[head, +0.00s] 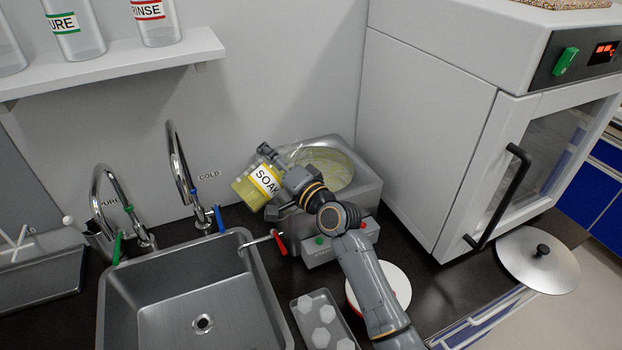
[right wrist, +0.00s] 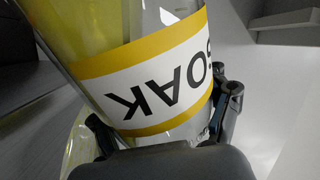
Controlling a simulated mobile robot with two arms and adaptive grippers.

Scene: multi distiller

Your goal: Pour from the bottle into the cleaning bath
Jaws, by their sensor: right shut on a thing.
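A clear bottle (head: 246,186) with a yellow-and-white SOAK label and yellow liquid is held tilted by my right gripper (head: 271,182). The bottle (right wrist: 150,70) fills much of the right wrist view, with the fingers on both sides of it. Its upper end points right, over the cleaning bath (head: 368,184), a grey metal box with a round basin. Yellowish liquid shows in the basin. My gripper and wrist hide part of the bath's front left rim, and I cannot clearly see a stream. My left gripper is not in view.
A sink (head: 165,290) with two taps lies left of the bath. A tray with white pieces (head: 303,320) and a round white-and-red item (head: 398,283) lie in front. A white oven (head: 450,120) stands right; a metal lid (head: 530,268) lies beside it. A shelf (head: 120,70) holds labelled bottles.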

